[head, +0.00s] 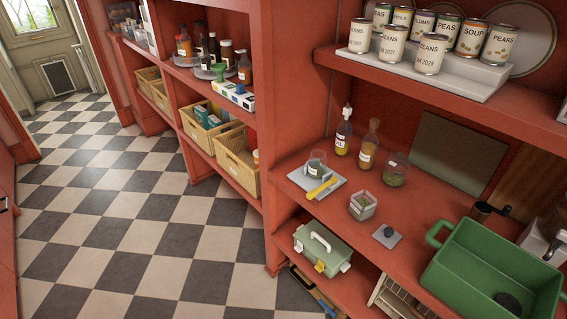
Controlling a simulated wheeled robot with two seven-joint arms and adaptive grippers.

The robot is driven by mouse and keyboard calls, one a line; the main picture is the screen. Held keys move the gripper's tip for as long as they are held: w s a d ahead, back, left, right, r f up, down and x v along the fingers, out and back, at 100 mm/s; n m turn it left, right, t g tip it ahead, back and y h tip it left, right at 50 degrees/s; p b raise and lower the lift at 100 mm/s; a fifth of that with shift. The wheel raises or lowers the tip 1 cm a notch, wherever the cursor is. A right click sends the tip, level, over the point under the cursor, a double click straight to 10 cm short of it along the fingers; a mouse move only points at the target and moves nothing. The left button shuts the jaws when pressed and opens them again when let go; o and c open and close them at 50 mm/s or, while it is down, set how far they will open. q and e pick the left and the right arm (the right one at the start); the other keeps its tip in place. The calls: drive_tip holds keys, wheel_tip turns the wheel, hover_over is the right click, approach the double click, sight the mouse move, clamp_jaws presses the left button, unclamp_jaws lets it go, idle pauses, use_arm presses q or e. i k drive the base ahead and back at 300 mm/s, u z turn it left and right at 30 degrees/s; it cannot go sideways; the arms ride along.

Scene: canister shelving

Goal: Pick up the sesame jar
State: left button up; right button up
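Several small glass jars stand on the red middle shelf board at the right, and their labels are too small to read, so I cannot tell which is the sesame jar. One labelled jar (317,163) stands on a pale tray or scale (303,181) with a yellow scoop (322,188). A squarish clear jar (363,206) with greenish contents stands nearer the front edge. Another clear jar (395,171) with green contents stands behind it. A grey square lid with a dark knob (387,236) lies to their right. Neither of my grippers shows.
Two bottles (369,146) (343,133) stand behind the jars. A green bin (490,270) fills the right end. Cans (432,53) stand on a stepped rack (440,72) above. A pale green box (323,249) sits below. The checkered floor (140,220) at left is clear.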

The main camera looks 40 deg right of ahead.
sight(317, 165)
drive_tip(key=z, duration=1.65)
